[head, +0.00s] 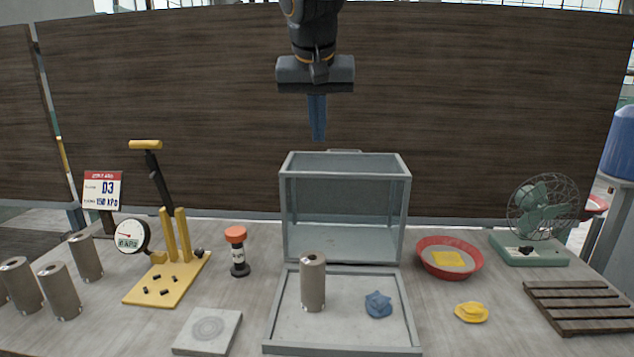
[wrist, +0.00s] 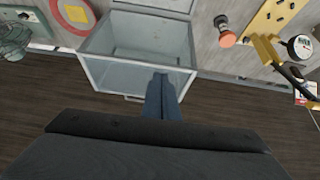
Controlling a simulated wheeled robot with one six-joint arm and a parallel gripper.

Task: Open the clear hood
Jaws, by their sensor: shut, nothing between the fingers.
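The clear hood (head: 283,205) is a glass-sided box with a grey frame. It stands up along the back edge of the grey tray (head: 340,350), leaving the tray uncovered. A small handle (head: 343,151) is on the hood's top edge at the back. In the wrist view the hood (wrist: 98,75) is seen from above, with the handle (wrist: 132,98) on its near edge. My gripper (head: 318,138) is shut and empty, pointing down above the hood, apart from the handle in the head view. Its blue fingers (wrist: 160,78) overlap the hood's edge in the wrist view.
A grey-brown cylinder (head: 313,282) and a blue lump (head: 378,304) sit on the tray. An orange-capped bottle (head: 237,252) and yellow pump stand (head: 165,280) are left. A red bowl (head: 420,255), yellow lump (head: 471,312), fan (head: 540,215) and slatted rack (head: 580,305) are right.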

